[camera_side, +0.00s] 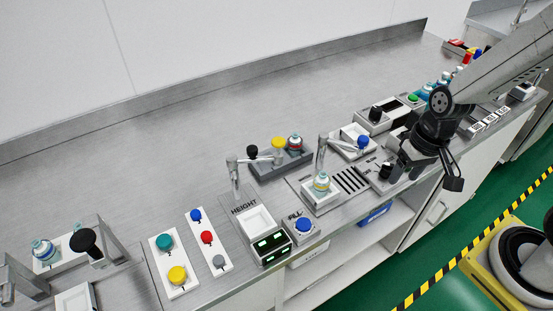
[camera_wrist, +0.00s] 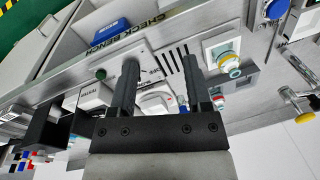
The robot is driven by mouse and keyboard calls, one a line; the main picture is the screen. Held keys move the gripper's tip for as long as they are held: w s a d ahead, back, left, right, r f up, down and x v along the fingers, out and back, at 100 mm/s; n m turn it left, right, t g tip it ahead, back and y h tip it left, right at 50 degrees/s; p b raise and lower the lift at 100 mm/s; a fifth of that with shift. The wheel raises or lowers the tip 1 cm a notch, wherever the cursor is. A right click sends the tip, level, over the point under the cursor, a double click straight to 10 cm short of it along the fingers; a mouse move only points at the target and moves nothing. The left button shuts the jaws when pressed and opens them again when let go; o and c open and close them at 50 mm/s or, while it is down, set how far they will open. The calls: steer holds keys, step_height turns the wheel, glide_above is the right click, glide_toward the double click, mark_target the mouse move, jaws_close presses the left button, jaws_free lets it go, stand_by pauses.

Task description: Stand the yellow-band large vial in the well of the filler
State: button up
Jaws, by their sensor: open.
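A vial with a yellowish band and a pale teal body (camera_side: 321,183) stands upright on a square white holder (camera_side: 310,199) beside a slotted grille. A metal spout (camera_side: 320,150) rises behind it. The vial also shows in the wrist view (camera_wrist: 230,64), seen from above at the right. My gripper (camera_side: 422,176) is open and empty above the bench, to the right of the vial. In the wrist view my gripper (camera_wrist: 161,65) has its two fingers wide apart with no vial between them. I cannot tell for sure which station is the filler.
A blue FILL button (camera_side: 303,225) and a white tray marked HEIGHT (camera_side: 255,220) with another spout are to the left. Another teal vial (camera_side: 43,250) is far left. The back of the bench is clear.

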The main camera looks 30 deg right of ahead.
steer(key=w+d+r+n+t, duration=0.1)
steer(key=w+r+n+h, duration=0.1)
steer(key=shift+w+d+r+n+t, duration=0.15)
steer(key=shift+d+n+t, duration=0.2)
steer(key=shift+n+t, duration=0.05)
